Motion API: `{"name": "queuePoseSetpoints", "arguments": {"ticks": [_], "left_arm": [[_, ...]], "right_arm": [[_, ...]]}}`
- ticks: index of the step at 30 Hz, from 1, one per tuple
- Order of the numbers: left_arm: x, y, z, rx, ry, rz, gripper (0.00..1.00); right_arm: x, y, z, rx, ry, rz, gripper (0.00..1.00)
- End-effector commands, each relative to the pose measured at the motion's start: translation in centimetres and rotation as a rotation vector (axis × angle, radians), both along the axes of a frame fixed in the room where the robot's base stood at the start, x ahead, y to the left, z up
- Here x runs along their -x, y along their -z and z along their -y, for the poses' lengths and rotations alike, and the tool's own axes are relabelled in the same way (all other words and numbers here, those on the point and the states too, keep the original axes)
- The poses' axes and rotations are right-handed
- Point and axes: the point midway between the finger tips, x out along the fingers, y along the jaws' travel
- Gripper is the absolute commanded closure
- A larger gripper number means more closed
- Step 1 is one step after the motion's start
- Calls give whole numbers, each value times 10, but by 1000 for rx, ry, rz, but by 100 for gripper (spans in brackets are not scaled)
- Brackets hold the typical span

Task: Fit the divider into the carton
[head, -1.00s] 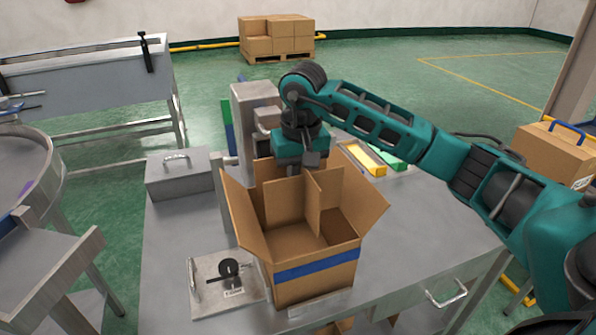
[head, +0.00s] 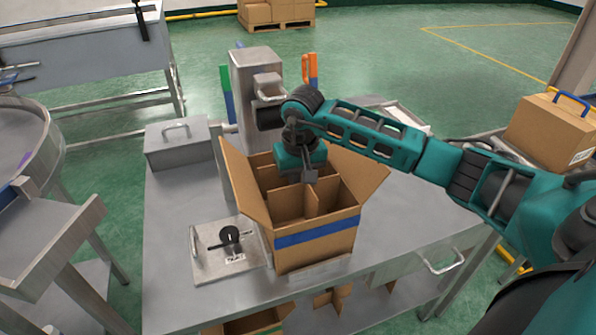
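The open brown carton (head: 318,240) with a blue stripe stands on the grey metal table, its flaps spread outward. The cardboard divider (head: 298,203) is inside it, with crossing panels that split the inside into compartments; its top edges sit below the carton's rim. My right gripper (head: 309,177) points down into the carton mouth at the divider's top middle. It appears shut on the divider, though the far finger and the contact are partly hidden. My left gripper is not in view.
A grey box with a handle (head: 178,142) and a plate with a black knob (head: 228,247) are left of the carton. A metal machine (head: 254,85) stands behind it. More cardboard parts (head: 335,297) lie below the tabletop. The table's right front is clear.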

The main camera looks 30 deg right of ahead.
Motion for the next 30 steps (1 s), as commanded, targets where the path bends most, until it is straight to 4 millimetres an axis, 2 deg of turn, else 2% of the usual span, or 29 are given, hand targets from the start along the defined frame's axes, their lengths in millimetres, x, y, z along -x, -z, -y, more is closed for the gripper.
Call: {"name": "queuePoseSetpoints", "arguments": {"ticks": [3,15,30], "left_arm": [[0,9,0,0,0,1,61],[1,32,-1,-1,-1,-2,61],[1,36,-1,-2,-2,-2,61]], "right_arm": [[0,16,0,-2,0,0,100],[0,51,0,-1,0,1,100],[0,58,0,-1,-1,1,100]]}}
